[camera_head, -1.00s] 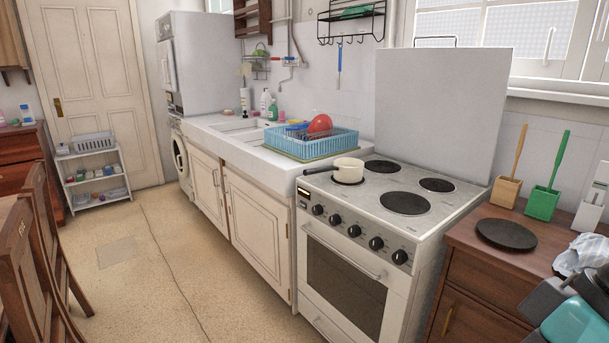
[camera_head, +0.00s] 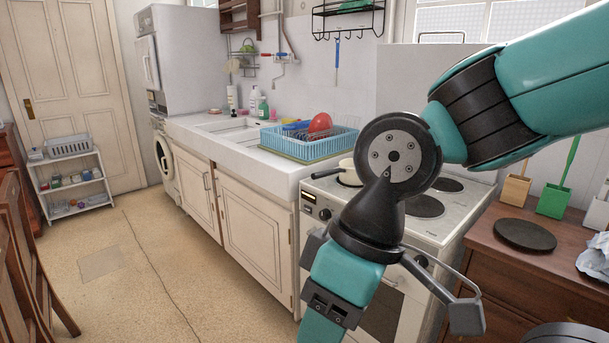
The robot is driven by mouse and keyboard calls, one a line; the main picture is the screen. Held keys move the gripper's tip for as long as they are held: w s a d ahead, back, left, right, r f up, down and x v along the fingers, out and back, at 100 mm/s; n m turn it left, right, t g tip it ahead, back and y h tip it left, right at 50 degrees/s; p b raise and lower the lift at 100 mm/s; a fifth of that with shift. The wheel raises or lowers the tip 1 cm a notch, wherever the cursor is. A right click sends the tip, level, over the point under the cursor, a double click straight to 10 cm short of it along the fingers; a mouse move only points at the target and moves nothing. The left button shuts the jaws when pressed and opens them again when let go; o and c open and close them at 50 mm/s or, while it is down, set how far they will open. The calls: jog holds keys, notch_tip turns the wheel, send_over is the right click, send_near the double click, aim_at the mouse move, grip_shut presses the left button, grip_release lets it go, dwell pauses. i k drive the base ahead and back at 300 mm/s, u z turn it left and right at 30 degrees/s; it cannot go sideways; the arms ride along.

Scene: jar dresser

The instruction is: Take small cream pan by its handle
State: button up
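The small cream pan (camera_head: 346,170) stands on the back-left part of the white stove (camera_head: 452,210). Its dark handle (camera_head: 324,173) points left, toward the sink counter. My teal and black arm crosses in front and hides the pan's right side. My gripper end (camera_head: 390,285) hangs low in front of the stove, nearer the camera than the pan and apart from it. Grey pieces show on either side of it, but its jaws cannot be made out clearly. No held object shows there.
A blue dish rack (camera_head: 335,141) with a red bowl stands behind the pan on the sink counter. A wooden cabinet (camera_head: 505,265) on the right bears a dark round plate (camera_head: 524,235) and brush holders. Wooden chairs (camera_head: 25,270) stand at left. The middle floor is clear.

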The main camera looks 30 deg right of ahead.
aim_at(341, 174)
jog(key=i, duration=0.7)
jog(key=z, duration=0.65)
jog(key=i, duration=0.55)
jog(key=z, duration=0.55)
